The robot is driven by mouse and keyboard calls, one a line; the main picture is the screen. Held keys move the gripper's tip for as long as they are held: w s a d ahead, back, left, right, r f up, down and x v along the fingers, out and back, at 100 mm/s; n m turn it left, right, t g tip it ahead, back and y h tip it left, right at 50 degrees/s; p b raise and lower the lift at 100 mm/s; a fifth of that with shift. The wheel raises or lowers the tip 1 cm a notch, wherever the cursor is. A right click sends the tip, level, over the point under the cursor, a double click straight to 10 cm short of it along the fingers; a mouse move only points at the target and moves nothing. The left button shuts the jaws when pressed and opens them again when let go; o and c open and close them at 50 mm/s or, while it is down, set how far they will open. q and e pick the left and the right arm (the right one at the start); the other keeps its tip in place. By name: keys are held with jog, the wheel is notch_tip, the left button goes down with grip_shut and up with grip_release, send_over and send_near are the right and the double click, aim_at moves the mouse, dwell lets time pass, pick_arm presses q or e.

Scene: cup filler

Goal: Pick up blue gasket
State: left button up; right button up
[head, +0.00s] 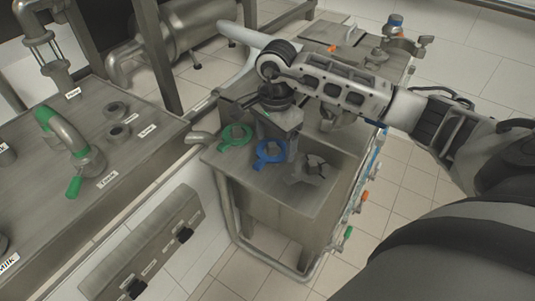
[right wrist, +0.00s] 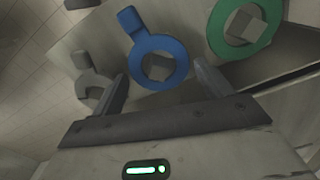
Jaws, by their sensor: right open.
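The blue gasket (head: 269,153) is a flat ring with a tab, on the metal top of the filler cart. It lies between a green gasket (head: 236,137) and a dark grey one (head: 312,171). In the right wrist view the blue gasket (right wrist: 179,48) has a grey square block showing in its hole. My right gripper (head: 282,146) points down close above it. Its fingers (right wrist: 160,72) are open and apart, one on each side of the ring, with nothing held. Whether they touch it I cannot tell. My left gripper is not in view.
The green gasket also shows in the right wrist view (right wrist: 217,32), beside my finger. The grey gasket is there too (right wrist: 83,62). A metal counter (head: 60,215) with a green-handled tap (head: 68,140) stands at left. Tiled floor (head: 410,180) lies right of the cart.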

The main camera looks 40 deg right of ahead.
jog(key=shift+f+b, duration=0.25)
jog(key=shift+b, duration=0.05)
dwell(0.5)
jog(key=c, duration=0.8)
